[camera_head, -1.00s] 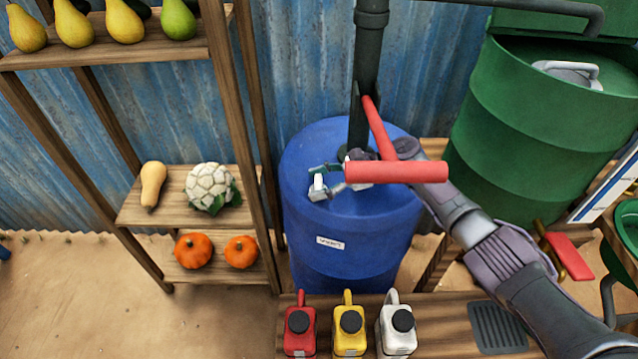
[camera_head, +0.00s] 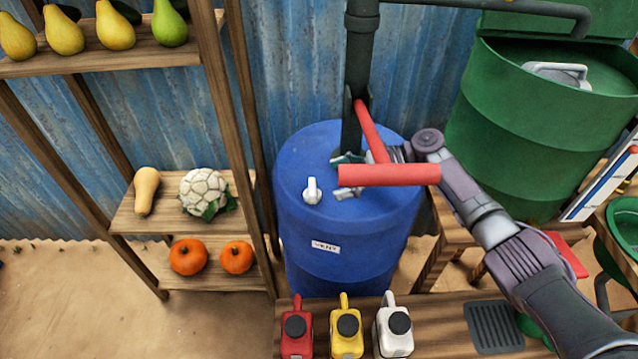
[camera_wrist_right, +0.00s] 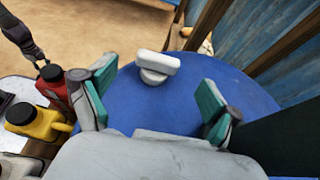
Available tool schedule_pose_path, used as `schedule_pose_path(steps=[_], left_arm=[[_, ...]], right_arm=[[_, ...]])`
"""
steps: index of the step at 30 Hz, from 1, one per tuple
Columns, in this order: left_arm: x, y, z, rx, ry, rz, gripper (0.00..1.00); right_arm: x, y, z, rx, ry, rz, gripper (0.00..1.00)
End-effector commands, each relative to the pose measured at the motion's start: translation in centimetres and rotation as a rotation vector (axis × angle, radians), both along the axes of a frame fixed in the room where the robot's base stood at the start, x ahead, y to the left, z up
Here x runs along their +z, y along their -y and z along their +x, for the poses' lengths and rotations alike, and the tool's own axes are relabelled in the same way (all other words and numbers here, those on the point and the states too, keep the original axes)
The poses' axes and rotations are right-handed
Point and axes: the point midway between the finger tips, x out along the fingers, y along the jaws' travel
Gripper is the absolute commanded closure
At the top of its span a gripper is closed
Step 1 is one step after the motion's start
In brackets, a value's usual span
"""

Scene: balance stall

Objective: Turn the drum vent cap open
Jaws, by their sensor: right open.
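The blue drum (camera_head: 345,235) stands upright with a small label on its front. Its white vent cap (camera_head: 312,190) sits on the drum top near the left front edge, with a raised bar handle. My right gripper (camera_head: 340,175) is over the drum top, just right of the cap and apart from it; the red lever partly hides it. In the right wrist view the gripper (camera_wrist_right: 158,92) is open and empty, its teal pads spread, with the cap (camera_wrist_right: 158,64) beyond the gap between them. A dark arm part, seemingly my left, shows at that view's top left; its jaws are unclear.
A red T-shaped lever (camera_head: 388,174) on the dark pipe (camera_head: 361,60) hangs over the drum. Red (camera_head: 297,330), yellow (camera_head: 346,330) and white (camera_head: 393,330) jugs stand in front. A wooden shelf (camera_head: 130,215) is left, a green drum (camera_head: 530,125) right.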

Motion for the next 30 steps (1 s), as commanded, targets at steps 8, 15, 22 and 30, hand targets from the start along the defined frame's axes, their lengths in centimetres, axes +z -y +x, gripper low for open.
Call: schedule_pose_path(steps=[8, 15, 22, 30], left_arm=[[0.0, 0.0, 0.0, 0.0, 0.0, 0.0, 0.6], [0.0, 0.0, 0.0, 0.0, 0.0, 0.0, 0.6], [0.0, 0.0, 0.0, -0.001, 0.0, 0.0, 0.6], [0.0, 0.1, 0.3, -0.001, 0.004, -0.001, 0.6]], right_arm=[[1.7, 4.2, 0.1, 0.0, 0.0, 0.0, 0.1], [2.1, 5.0, 0.1, 0.002, 0.0, 0.0, 0.1], [2.1, 4.9, 0.1, 0.001, 0.001, 0.0, 0.1], [2.1, 4.9, 0.1, 0.002, 0.0, 0.0, 0.1]])
